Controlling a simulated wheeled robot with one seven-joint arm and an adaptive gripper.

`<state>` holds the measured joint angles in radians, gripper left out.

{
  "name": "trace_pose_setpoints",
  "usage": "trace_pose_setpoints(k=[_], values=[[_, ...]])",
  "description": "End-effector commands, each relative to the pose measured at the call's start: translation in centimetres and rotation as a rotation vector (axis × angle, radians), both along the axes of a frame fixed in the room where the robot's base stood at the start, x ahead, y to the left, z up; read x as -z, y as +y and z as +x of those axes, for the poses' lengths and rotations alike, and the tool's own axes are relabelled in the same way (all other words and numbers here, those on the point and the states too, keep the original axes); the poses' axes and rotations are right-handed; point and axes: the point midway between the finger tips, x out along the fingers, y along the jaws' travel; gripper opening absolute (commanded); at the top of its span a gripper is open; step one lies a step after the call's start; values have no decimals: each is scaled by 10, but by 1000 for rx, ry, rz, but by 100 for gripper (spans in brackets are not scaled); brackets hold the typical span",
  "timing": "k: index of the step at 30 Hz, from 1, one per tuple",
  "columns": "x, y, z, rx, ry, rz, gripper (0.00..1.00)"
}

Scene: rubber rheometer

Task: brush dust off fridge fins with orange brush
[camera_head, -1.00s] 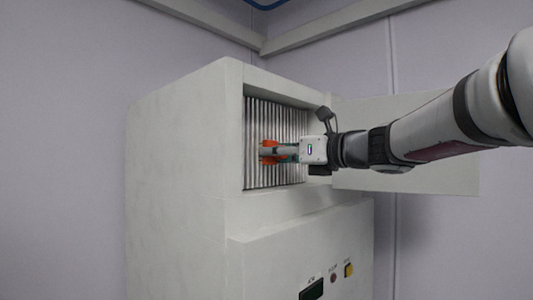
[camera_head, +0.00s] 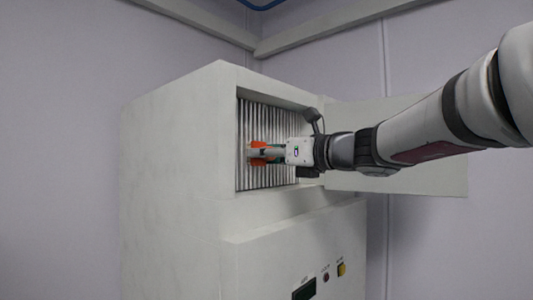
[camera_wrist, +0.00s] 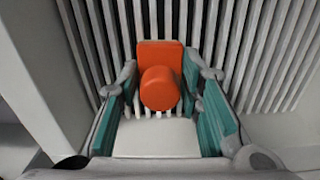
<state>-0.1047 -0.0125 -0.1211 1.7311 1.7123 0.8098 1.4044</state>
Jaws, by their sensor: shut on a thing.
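The orange brush (camera_head: 258,152) is at the grey fins (camera_head: 247,117) inside the open recess of the white fridge cabinet (camera_head: 175,165). In the wrist view the orange brush (camera_wrist: 160,85) has a round handle end facing the camera and a flat block behind it, up against the fins (camera_wrist: 250,45). My gripper (camera_head: 270,152) is shut on the brush; its teal-padded fingers (camera_wrist: 163,100) stand on either side of the handle. The brush's bristles and any dust are hidden or too small to tell.
The open door panel (camera_head: 420,170) extends right of the recess, behind my arm. The recess side wall (camera_wrist: 45,75) stands close on the left in the wrist view. A lower panel carries a dark display (camera_head: 304,289), a red button (camera_head: 326,277) and a yellow switch (camera_head: 341,269).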

Motion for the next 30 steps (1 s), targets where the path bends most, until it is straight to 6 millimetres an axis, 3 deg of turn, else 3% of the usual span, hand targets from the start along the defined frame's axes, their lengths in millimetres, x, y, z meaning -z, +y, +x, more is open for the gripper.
trace_pose_setpoints(k=[1, 11, 30], values=[[0, 7, -3, -12, 0, 0, 11], [1, 8, -5, -14, 2, 0, 11], [0, -34, -42, -5, 1, -1, 11]])
